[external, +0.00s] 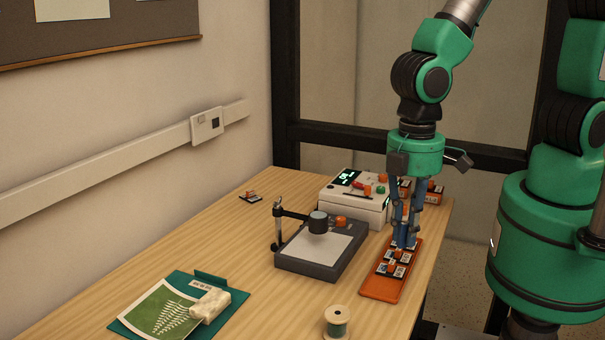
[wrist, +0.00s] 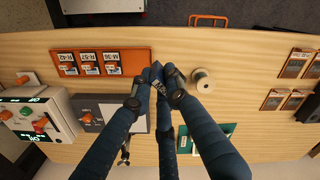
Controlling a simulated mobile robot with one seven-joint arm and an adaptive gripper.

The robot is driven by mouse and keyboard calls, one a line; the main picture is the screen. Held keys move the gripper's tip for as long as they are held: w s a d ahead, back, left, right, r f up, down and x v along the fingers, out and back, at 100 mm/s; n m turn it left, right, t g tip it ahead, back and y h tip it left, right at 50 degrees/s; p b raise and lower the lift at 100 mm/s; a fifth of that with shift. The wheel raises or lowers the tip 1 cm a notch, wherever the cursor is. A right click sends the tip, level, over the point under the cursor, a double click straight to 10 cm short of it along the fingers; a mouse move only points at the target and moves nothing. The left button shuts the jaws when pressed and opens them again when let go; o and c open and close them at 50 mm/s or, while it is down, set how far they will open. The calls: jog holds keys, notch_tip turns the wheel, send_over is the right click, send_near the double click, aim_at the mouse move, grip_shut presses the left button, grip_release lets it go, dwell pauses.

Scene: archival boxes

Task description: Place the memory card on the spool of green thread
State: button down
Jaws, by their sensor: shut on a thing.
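The spool of green thread (external: 337,318) stands upright near the table's front edge in the external view. It also shows in the wrist view (wrist: 201,76), just right of my fingers. My gripper (external: 404,240) points down over the orange tray (external: 382,290). In the wrist view my gripper (wrist: 160,78) is shut on a small dark piece with a pale label, the memory card (wrist: 159,87), mostly hidden by the fingers. The spool is apart from my gripper. Several labelled cards with orange parts lie on the tray (wrist: 140,59).
A grey stand with a lens (external: 318,262) and a white box with a lit display (external: 355,200) stand behind and left of the tray. A green folder with a fern print (external: 160,312) lies front left. Bare table lies between the folder and the spool.

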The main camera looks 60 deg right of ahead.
jog(key=shift+s+a+f, duration=0.1)
jog(key=shift+s+f, duration=0.25)
jog(key=shift+f, duration=0.5)
jog(key=shift+s+d+f, duration=0.1)
jog(key=shift+s+f, duration=0.25)
jog(key=shift+f, duration=0.5)
jog(key=shift+s+a+f, duration=0.1)
jog(key=shift+s+f, duration=0.25)
jog(key=shift+f, duration=0.5)
jog(key=b, duration=0.2)
send_over(334, 301)
jog(key=shift+f, duration=0.75)
jog(key=shift+f, duration=1.75)
jog(key=shift+f, duration=0.1)
